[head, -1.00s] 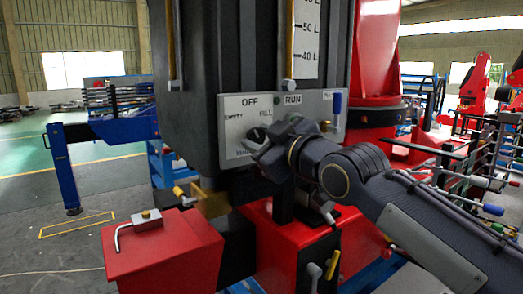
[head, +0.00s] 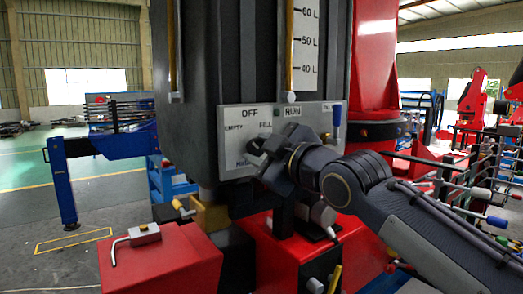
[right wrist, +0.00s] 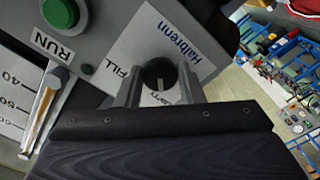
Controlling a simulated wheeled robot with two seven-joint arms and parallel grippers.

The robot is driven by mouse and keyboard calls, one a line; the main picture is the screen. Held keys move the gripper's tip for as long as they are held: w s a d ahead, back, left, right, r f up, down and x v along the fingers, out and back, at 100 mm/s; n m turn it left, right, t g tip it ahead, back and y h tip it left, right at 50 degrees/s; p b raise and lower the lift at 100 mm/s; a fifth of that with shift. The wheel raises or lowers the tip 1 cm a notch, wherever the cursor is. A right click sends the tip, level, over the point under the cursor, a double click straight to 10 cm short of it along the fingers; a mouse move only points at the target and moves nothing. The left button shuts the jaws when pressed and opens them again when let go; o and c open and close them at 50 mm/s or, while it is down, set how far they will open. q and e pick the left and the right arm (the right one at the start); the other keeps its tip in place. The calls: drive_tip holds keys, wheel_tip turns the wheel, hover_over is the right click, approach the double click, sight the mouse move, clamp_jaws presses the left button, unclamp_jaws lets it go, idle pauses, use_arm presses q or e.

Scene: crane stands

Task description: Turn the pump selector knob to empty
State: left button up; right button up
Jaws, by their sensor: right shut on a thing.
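The selector knob (right wrist: 158,74) is a round dark knob on the pale control panel (head: 228,160), with FILL and partly covered EMPTY lettering around it in the right wrist view. My right gripper (right wrist: 161,86) is shut on the knob, one finger on each side. In the head view my right gripper (head: 258,152) reaches the panel's lower left from the right and hides most of the knob. EMPTY and FILL show above it there. I cannot tell for certain which label the knob points at. My left gripper is not in view.
A green button (right wrist: 59,13) beside RUN and a blue-handled lever (head: 337,121) are on the same panel. A red box (head: 160,262) with a bent metal handle stands at the lower left. Red machine parts (head: 373,75) rise behind my right arm.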

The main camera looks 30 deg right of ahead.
drive_tip(key=o, duration=1)
drive_tip(key=shift+s, duration=0.5)
drive_tip(key=s, duration=0.2)
drive_tip(key=s+b, duration=0.1)
drive_tip(key=s, duration=0.1)
drive_tip(key=s+b, duration=0.1)
drive_tip(key=s, duration=0.1)
drive_tip(key=shift+s+d, duration=0.25)
drive_tip(key=shift+s, duration=0.15)
